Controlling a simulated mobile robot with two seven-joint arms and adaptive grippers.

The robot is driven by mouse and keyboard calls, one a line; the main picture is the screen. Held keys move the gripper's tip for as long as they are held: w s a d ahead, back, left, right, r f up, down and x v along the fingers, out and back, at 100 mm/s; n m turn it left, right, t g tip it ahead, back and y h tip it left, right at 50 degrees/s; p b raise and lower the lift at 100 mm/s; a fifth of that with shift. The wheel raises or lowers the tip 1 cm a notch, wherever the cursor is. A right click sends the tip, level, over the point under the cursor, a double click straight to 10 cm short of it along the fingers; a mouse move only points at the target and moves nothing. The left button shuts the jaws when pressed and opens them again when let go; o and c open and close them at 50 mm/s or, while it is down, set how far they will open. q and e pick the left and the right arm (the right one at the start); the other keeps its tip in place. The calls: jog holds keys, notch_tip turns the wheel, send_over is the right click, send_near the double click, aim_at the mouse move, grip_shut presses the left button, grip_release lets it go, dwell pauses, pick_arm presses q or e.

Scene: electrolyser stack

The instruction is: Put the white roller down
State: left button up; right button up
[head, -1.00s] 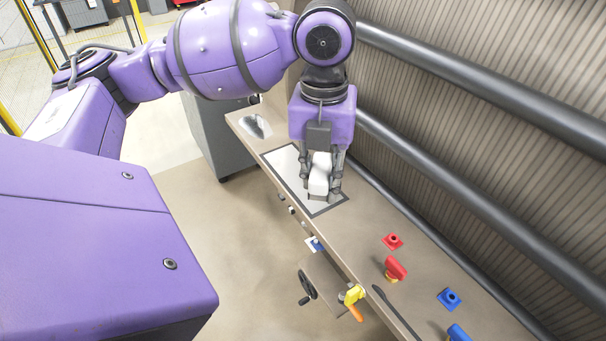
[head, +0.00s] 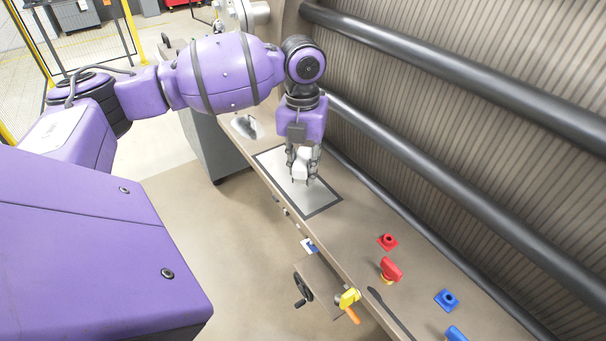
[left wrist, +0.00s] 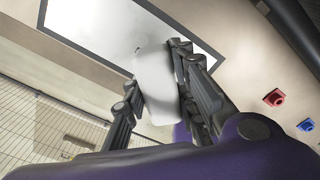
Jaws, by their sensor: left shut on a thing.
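The white roller (head: 300,168) is between the fingers of my left gripper (head: 302,172) in the head view. The gripper is shut on it and points down over the pale, dark-framed panel (head: 318,197) on the bench top. In the left wrist view the white roller (left wrist: 156,85) fills the space between the dark fingers, with the panel (left wrist: 112,22) behind it. I cannot tell whether the roller touches the panel. My right gripper is not in view.
The narrow bench (head: 352,228) carries a red handle (head: 390,270), a red socket (head: 387,241) and a blue socket (head: 447,299). Dark rails (head: 450,85) run along the ribbed wall. A yellow valve (head: 348,298) and a black handwheel (head: 302,288) are at the front.

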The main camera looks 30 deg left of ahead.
pick_arm(q)
jog(key=f, duration=0.4)
jog(key=shift+w+a, duration=0.25)
jog(key=shift+w, duration=0.05)
jog(key=shift+r, duration=0.1)
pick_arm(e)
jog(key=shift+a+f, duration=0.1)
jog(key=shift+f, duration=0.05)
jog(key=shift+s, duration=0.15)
pick_arm(q)
jog(key=o, duration=1)
jog(key=shift+f, duration=0.2)
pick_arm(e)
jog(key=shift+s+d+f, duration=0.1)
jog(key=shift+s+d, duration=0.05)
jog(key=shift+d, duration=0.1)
pick_arm(q)
jog(key=shift+r, duration=0.1)
